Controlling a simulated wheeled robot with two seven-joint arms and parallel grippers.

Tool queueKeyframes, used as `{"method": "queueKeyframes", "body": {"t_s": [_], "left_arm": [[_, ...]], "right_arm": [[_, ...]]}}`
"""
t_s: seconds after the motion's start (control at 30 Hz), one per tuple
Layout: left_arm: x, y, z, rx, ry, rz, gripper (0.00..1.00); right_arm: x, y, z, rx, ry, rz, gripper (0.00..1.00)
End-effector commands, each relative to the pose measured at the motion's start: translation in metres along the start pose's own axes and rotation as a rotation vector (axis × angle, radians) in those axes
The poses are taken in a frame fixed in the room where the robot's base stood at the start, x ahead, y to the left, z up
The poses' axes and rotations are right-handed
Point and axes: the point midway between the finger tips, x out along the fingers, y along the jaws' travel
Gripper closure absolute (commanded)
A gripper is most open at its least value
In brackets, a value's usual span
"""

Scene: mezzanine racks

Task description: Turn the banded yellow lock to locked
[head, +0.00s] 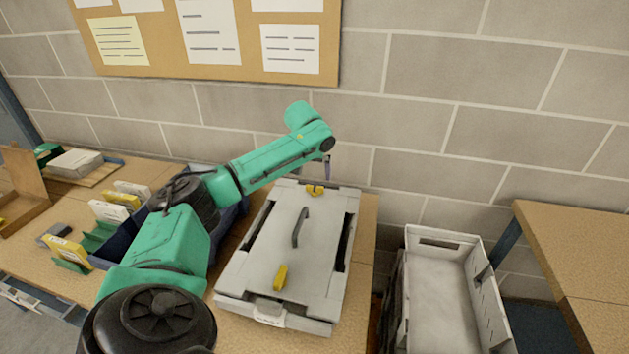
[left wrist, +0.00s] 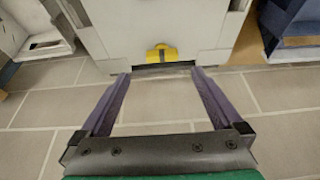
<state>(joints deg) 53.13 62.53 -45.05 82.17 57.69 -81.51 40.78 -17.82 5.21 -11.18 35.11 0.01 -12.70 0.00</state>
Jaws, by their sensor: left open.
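A pale grey case (head: 262,245) lies on the wooden bench, with a dark handle (head: 300,227) on its lid. One yellow lock (head: 314,190) sits at the case's far edge and seems to carry a dark mark; a clear band cannot be made out. A second yellow lock (head: 281,276) sits near the front edge, without a visible band. My left gripper (head: 327,168) is above the far edge, close to the far lock. In the left wrist view, the far lock (left wrist: 161,54) lies just beyond the open, empty fingers (left wrist: 160,73). My right gripper is out of view.
A brick wall (head: 440,105) with a pinboard (head: 205,73) stands close behind the case. A blue bin (head: 232,218) and several yellow and white boxes are at the left. An empty grey crate (head: 440,300) stands right of the bench, before another wooden table (head: 580,250).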

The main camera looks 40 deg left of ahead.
Motion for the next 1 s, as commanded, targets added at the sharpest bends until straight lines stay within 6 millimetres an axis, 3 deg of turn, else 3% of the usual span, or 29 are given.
{"method": "queueKeyframes", "body": {"t_s": [0.2, 0.3, 0.63, 0.9, 1.0], "left_arm": [[0.054, 0.000, 0.000, -0.002, -0.002, -0.001, 0.00], [0.070, 0.001, -0.001, -0.002, 0.000, 0.001, 0.00], [0.078, 0.000, 0.000, 0.000, 0.002, 0.001, 0.00], [0.078, 0.000, 0.000, 0.000, 0.001, 0.000, 1.00], [0.078, 0.000, 0.000, 0.000, 0.001, 0.000, 1.00]], "right_arm": [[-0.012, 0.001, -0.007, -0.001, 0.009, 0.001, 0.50], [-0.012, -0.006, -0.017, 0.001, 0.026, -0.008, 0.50], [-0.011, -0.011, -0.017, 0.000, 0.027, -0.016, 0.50], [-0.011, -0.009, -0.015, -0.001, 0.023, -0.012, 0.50], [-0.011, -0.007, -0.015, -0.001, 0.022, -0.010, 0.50]]}}
